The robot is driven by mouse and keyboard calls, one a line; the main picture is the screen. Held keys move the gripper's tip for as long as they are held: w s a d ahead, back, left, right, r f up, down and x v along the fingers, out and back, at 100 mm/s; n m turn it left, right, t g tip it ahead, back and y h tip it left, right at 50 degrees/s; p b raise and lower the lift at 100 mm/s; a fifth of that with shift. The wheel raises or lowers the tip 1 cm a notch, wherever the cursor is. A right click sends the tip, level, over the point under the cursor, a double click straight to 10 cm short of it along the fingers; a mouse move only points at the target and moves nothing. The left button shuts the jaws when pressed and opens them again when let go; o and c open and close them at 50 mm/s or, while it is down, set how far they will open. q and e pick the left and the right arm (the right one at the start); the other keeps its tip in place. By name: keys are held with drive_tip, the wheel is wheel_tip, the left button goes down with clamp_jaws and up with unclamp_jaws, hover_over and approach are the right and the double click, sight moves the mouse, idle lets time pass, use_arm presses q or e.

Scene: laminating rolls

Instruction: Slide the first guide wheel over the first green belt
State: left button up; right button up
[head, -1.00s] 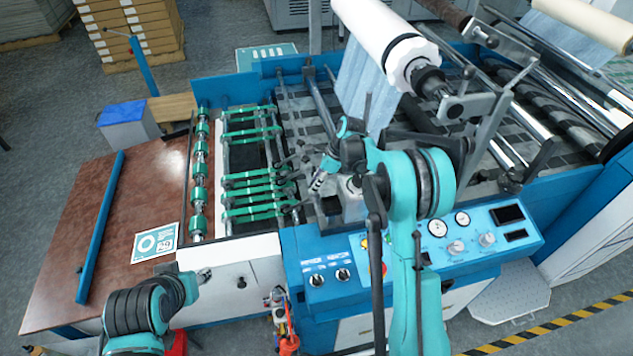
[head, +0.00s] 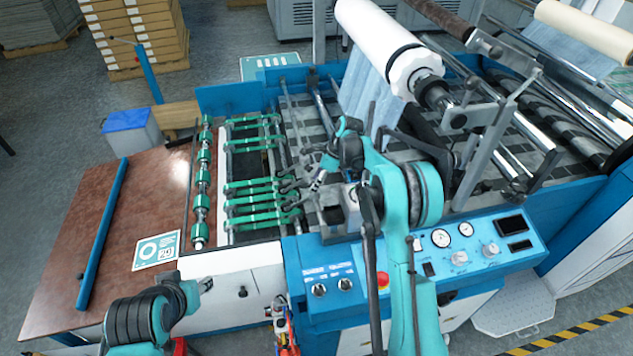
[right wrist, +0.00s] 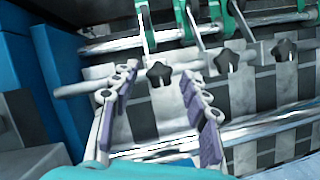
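The green belts (head: 262,219) run side by side across the feed end of the machine; their ends show at the top of the right wrist view (right wrist: 190,18). Guide wheels with black star knobs sit along a metal bar by the belt ends. The nearest knob (right wrist: 160,74) lies between the fingertips of my right gripper (right wrist: 158,84), which is open with a finger on either side. Contact cannot be told. In the head view my right gripper (head: 314,182) is small, over the bar. My left gripper (head: 207,285) is above the front left of the machine, away from the belts; its opening is unclear.
A roller shaft with green sleeves (head: 202,180) stands left of the belts, beside the brown table (head: 140,195). A white film roll (head: 378,40) hangs above. A blue control panel (head: 455,250) lies at front right. A blue wall (right wrist: 55,85) borders the wrist view's left.

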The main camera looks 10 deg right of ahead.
drive_tip(key=v, duration=1.2)
drive_tip(key=shift+d, duration=0.1)
drive_tip(key=s+a+r+n+b, duration=0.1)
drive_tip(key=s+n+b, duration=0.1)
drive_tip(key=s, duration=0.3)
drive_tip(key=s+a+r+n+t+h+b, duration=0.1)
drive_tip(key=s+n, duration=0.4)
drive_tip(key=s, duration=0.1)
drive_tip(key=s+a+r+n+t+h+b, duration=0.1)
drive_tip(key=s+n+b, duration=0.1)
drive_tip(key=s, duration=0.4)
drive_tip(key=shift+s+r+n+b, duration=0.1)
drive_tip(key=shift+r+n+b, duration=0.25)
drive_tip(key=shift+n, duration=0.45)
drive_tip(key=s+f+n+t+h+b, duration=0.1)
drive_tip(key=s+f+n+b, duration=0.1)
drive_tip(key=s+f+n, duration=0.3)
drive_tip(key=s+f+n+t+h+b, duration=0.1)
drive_tip(key=s+f+n, duration=0.5)
drive_tip(key=s, duration=0.7)
drive_tip(key=shift+n+t+b, duration=0.5)
drive_tip(key=shift+t+b, duration=0.2)
drive_tip(key=shift+b, duration=0.3)
